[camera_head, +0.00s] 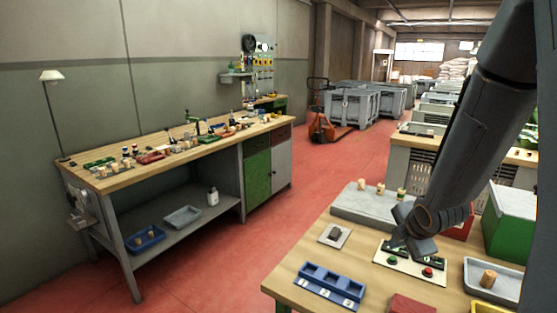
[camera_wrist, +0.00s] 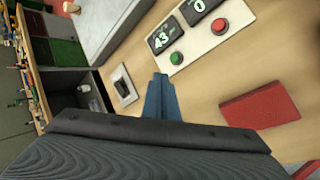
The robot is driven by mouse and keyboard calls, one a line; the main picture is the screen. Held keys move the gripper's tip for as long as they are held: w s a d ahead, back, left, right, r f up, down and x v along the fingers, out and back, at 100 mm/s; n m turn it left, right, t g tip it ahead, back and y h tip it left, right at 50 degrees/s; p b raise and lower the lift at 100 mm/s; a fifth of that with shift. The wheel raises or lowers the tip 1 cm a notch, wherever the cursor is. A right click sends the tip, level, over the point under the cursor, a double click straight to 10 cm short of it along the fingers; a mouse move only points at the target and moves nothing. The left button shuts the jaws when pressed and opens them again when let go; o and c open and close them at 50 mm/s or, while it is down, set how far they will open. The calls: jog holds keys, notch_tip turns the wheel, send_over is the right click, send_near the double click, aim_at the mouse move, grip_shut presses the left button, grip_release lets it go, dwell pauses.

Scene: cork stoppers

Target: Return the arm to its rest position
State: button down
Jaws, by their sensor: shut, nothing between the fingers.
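My arm reaches down from the upper right in the head view, and my gripper (camera_head: 397,240) hangs over the back left of the white panel with displays and buttons (camera_head: 436,279). In the wrist view my gripper (camera_wrist: 161,76) has its fingers together with nothing between them. The panel (camera_wrist: 233,41) lies just beyond the fingertips there, with a green button (camera_wrist: 176,58), a red button (camera_wrist: 219,26) and lit displays reading 43 and 0. I cannot tell the exact height of the fingertips above the table.
On the table stand a blue three-slot holder (camera_head: 318,291), a small plate with a dark block (camera_head: 334,235), a grey slab (camera_head: 350,204) bearing cork stoppers, a red pad (camera_wrist: 261,108) and a grey tray (camera_head: 512,287) with a cork. A cluttered workbench (camera_head: 130,178) stands left across red floor.

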jog(key=s+a+r+m+g+b, duration=0.1)
jog(key=s+a+m+g, duration=0.5)
jog(key=s+a+m, duration=0.8)
jog(key=s+m, duration=0.4)
jog(key=m, duration=0.2)
jog(key=shift+y, duration=0.4)
jog(key=shift+a, duration=0.1)
